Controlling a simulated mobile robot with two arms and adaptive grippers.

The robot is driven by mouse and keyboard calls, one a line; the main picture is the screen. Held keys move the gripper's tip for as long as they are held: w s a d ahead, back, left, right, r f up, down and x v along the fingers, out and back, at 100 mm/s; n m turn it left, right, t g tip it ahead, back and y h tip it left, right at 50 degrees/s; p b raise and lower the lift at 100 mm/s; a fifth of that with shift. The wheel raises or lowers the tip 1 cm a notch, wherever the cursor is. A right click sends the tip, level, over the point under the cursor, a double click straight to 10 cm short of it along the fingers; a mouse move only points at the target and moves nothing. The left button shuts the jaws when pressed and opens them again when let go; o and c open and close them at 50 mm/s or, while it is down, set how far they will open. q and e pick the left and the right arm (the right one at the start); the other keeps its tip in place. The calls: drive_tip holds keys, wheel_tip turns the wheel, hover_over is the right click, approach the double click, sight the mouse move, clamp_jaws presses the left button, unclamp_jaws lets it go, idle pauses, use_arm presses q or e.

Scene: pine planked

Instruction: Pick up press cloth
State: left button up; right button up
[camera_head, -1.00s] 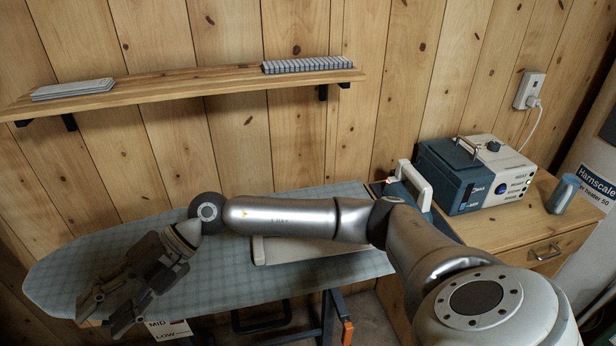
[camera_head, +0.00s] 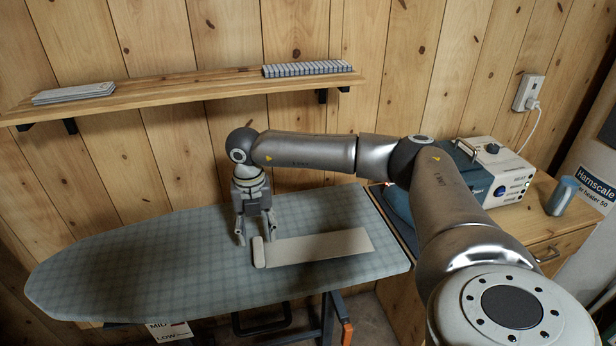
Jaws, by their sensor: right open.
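A pale beige flat piece, which looks like the press cloth (camera_head: 325,245), lies on the ironing board (camera_head: 120,265). It is long, with a thick rounded roll or fold at its left end. My right gripper (camera_head: 257,232) points down at that left end. Its two fingers are apart and nothing shows held between them. The fingertips are close to the rounded end; I cannot tell whether they touch it. My left gripper is not in view.
A wooden shelf (camera_head: 190,92) on the wall holds a pale stack (camera_head: 74,93) and a grey ribbed item (camera_head: 307,69). A steam unit (camera_head: 505,170) and a blue-grey cylinder (camera_head: 562,195) stand on the cabinet at right. The board's left half is clear.

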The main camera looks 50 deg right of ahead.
sight(258, 246)
drive_tip(key=shift+f+p, duration=0.35)
drive_tip(key=shift+f, duration=0.3)
wheel_tip(258, 246, down, 4)
drive_tip(key=shift+w+a+r+p, duration=0.15)
drive_tip(key=shift+r+p, duration=0.05)
drive_tip(key=shift+p, duration=0.4)
drive_tip(key=shift+f, duration=0.4)
drive_tip(key=shift+c, duration=0.5)
drive_tip(key=shift+r, duration=0.1)
clamp_jaws()
